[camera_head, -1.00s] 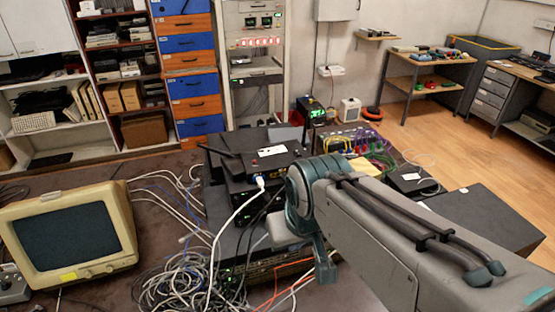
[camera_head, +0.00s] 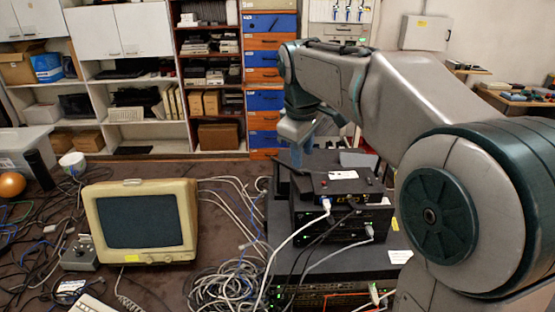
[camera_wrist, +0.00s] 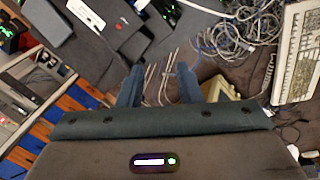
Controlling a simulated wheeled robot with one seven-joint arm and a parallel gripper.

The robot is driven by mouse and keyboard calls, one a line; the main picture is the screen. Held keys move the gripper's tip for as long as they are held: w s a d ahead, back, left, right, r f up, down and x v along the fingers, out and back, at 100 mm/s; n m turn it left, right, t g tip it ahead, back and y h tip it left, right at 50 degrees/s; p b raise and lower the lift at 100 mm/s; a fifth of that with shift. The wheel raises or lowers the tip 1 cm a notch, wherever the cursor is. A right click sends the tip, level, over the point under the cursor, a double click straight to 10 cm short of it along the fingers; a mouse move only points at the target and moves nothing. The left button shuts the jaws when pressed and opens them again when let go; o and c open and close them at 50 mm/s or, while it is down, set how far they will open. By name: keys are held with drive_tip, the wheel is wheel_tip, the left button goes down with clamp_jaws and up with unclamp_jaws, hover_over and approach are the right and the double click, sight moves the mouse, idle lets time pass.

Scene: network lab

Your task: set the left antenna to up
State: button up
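The black router (camera_head: 322,187), with a white label on top, sits on a stack of dark network boxes in the head view. It also shows at the top left of the wrist view (camera_wrist: 108,33). My gripper (camera_head: 298,158) hangs above and behind the router's left side. In the wrist view its two blue-grey fingers (camera_wrist: 158,82) are apart, with only background cables and floor between them. The gripper touches nothing that I can see.
A beige monitor (camera_head: 142,222) stands left of the stack. Tangled white cables (camera_head: 225,275) lie between them, and white and black cables run from the router's front. Shelves and blue and orange drawers (camera_head: 265,100) stand behind. My arm crosses the right side.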

sight(277, 160)
drive_tip(key=w+a+f+n, duration=0.1)
drive_tip(key=w+a+n, duration=0.2)
drive_tip(key=w, duration=0.4)
drive_tip(key=w+a+n, duration=0.2)
drive_tip(key=w+n, duration=0.1)
drive_tip(key=w, duration=0.3)
drive_tip(key=shift+g+y, duration=0.3)
drive_tip(key=shift+g, duration=0.1)
drive_tip(key=w+f, duration=0.1)
drive_tip(key=f, duration=0.8)
drive_tip(key=w+f, duration=0.1)
drive_tip(key=f, duration=0.3)
drive_tip(key=shift+w+f, duration=0.3)
drive_tip(key=shift+f, duration=0.05)
clamp_jaws()
